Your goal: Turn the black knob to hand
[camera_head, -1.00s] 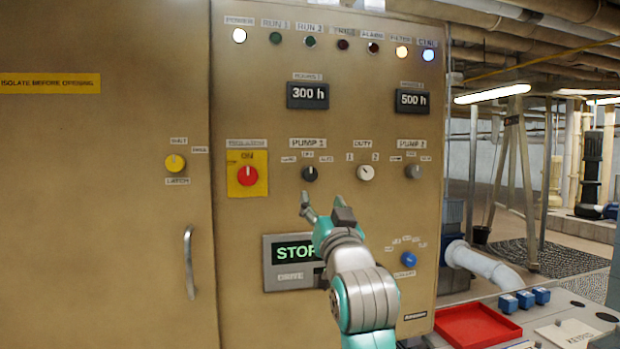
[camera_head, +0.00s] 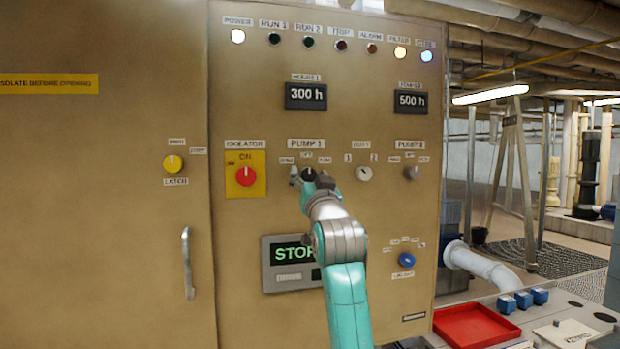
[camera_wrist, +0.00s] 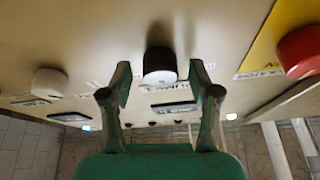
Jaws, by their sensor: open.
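The black knob (camera_head: 308,174) is on the tan panel under the PUMP 1 label, with small position labels to its left, above and right. These are blurred; the upper one seems to read OFF. My gripper (camera_head: 310,179) is at the knob, its fingers on either side in the head view and partly covering it. In the wrist view the knob (camera_wrist: 160,62) sits between the two green fingertips of my open gripper (camera_wrist: 161,82), with a visible gap on each side. The knob's pointer cannot be made out clearly now.
The red isolator knob (camera_head: 246,176) on its yellow plate is left of the black knob. The white duty knob (camera_head: 364,174) is close on the right, and a grey PUMP 2 knob (camera_head: 411,172) lies beyond. The STOP display (camera_head: 290,254) is below.

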